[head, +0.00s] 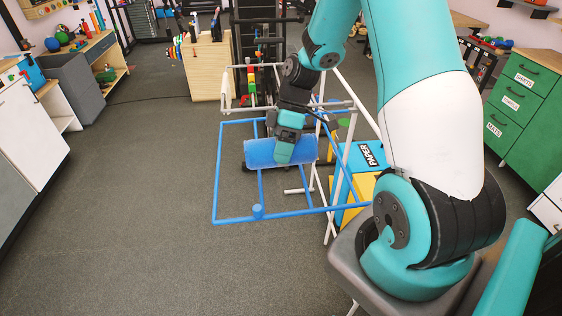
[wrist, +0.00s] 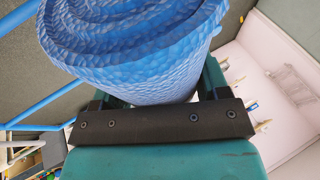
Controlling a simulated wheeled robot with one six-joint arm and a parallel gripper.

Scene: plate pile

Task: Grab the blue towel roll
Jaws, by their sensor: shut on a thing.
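The blue towel roll (head: 262,152) lies sideways at the middle of the head view, over or against a blue tube frame (head: 290,212). I cannot tell whether it touches the frame. My gripper (head: 284,152) reaches down onto the roll from above and is shut on it. In the wrist view the roll (wrist: 140,50) fills the top middle, with its coiled end and dimpled surface showing. It sits between the teal fingers of my gripper (wrist: 150,100), whose tips are hidden behind the roll.
A white pipe rack (head: 342,165) joins the blue frame on the right. A wooden box (head: 210,70) and a dark rack stand behind. Green drawers (head: 524,100) are at the right. Open grey floor (head: 130,220) lies left.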

